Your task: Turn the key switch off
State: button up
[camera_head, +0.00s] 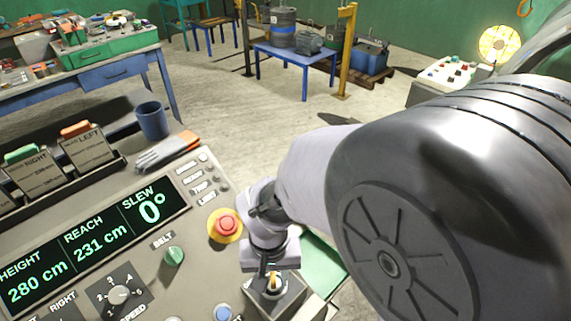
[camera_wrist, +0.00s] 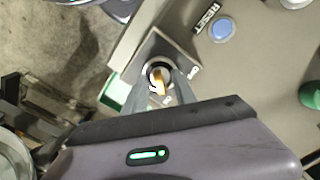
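The key switch (camera_head: 272,284) is a round lock with a yellow key on a grey box at the panel's lower edge. In the wrist view the key (camera_wrist: 158,80) stands in the dark ring of the lock, near the picture's middle. My gripper (camera_wrist: 158,88) is over it, with one finger on each side of the key and gaps between the fingers and the key. In the head view my gripper (camera_head: 267,264) comes down just above the key. A marking beside the lock is partly hidden, so I cannot read the key's position from it.
A red emergency button (camera_head: 226,226) on a yellow base, a green BELT knob (camera_head: 174,256) and a blue RESET button (camera_wrist: 221,28) are close to the key switch. A speed dial (camera_head: 119,295), a mug (camera_head: 152,121) and gloves (camera_head: 167,151) are further left.

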jog(key=shift+s+d+f, duration=0.15)
jog(key=shift+s+f, duration=0.4)
jog(key=shift+w+f, duration=0.1)
jog(key=shift+w, duration=0.1)
grip_shut()
